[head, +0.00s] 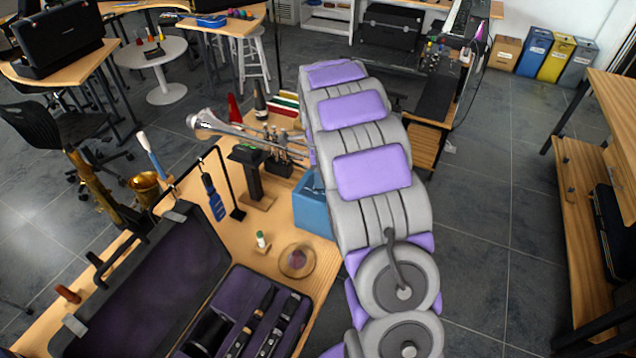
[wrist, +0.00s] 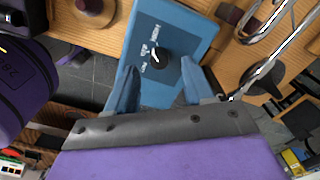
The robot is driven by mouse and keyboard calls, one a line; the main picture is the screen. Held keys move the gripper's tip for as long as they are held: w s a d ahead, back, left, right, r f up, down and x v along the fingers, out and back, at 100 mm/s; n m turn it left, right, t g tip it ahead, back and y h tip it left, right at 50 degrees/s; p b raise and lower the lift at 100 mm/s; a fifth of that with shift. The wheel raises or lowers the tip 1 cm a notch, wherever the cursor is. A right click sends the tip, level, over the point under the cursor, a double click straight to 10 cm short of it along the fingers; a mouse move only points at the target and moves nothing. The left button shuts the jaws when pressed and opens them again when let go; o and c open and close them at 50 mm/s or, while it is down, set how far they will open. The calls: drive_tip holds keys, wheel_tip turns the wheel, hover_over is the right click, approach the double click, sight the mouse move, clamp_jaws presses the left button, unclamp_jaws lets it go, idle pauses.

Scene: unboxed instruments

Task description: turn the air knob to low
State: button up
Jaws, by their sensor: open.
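The air knob (wrist: 158,57) is a small black dial with a white mark on the dark panel of a blue box (wrist: 184,18). Whether the fingertips are level with the knob I cannot tell. In the head view the blue box (head: 312,208) stands on the wooden bench, partly hidden by my arm. The knob and my gripper are hidden there.
Left of the box are a black stand (head: 252,175), a silver trumpet (head: 235,127) and a hanging blue tool (head: 213,197). An open instrument case (head: 155,285) and a small round dish (head: 297,261) lie nearer. Open floor (head: 500,220) is to the right.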

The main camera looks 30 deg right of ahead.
drive_tip(key=shift+f+b, duration=0.3)
drive_tip(key=shift+f, duration=1.3)
drive_tip(key=shift+r, duration=0.1)
clamp_jaws()
